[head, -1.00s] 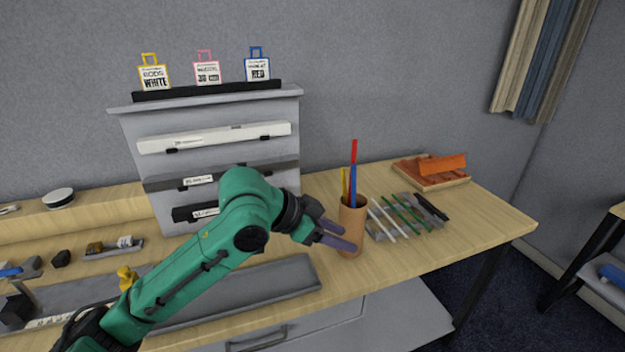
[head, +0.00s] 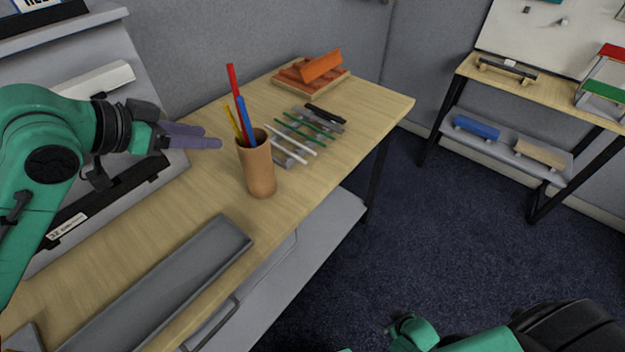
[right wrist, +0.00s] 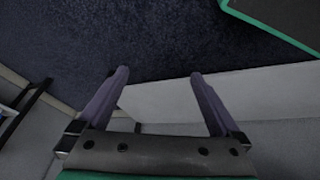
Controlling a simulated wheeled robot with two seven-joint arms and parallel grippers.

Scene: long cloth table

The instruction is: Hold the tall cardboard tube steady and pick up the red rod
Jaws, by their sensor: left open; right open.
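The tall cardboard tube (head: 257,172) stands upright on the table in the head view. The red rod (head: 232,80) sticks up out of it, beside a blue rod (head: 245,119) and a yellow rod (head: 232,120). My left gripper (head: 207,138) is open, just left of the tube's upper part, and appears apart from it. The lower ends of the rods are hidden inside the tube. My right gripper (right wrist: 162,88) is open and empty in the right wrist view, over the dark floor and a pale panel. In the head view only part of my right arm shows at the bottom right.
White, green and black rods (head: 304,127) lie on grey holders right of the tube. A long grey tray (head: 165,285) lies in front. A second table (head: 555,91) stands across open carpet (head: 450,215).

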